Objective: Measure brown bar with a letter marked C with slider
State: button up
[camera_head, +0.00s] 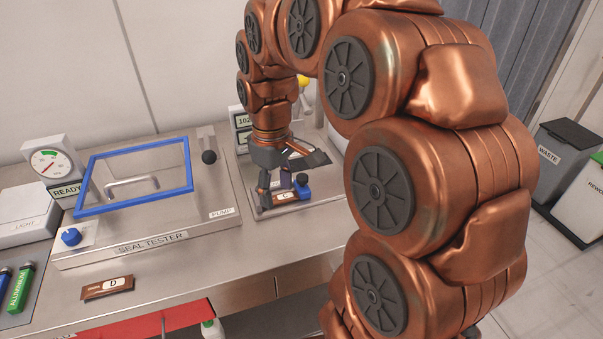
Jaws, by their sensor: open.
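The brown bar with a white label marked C (282,198) lies on a flat metal device to the right of the seal tester. A blue knob (302,186) stands at the bar's right end; it seems to be part of the slider. My gripper (274,187) points down just over the bar and the knob. Its fingers are apart, and one dark finger is at the bar's left end. Whether the fingers touch the bar or the knob, I cannot tell. The gripper and wrist hide part of the bar and the device behind it.
The seal tester (149,246) with a blue-framed lid (134,176) and a gauge (53,160) fills the left of the bench. A brown bar marked D (108,288) lies in front of it. A green tube (20,288) is far left. Waste bins (562,160) stand right.

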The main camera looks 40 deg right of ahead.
jog(key=n, duration=0.1)
send_over(302, 176)
jog(key=shift+f+t, duration=0.25)
jog(key=shift+t, duration=0.05)
jog(key=shift+f+p, duration=0.9)
jog(key=shift+f, duration=2.95)
grip_shut()
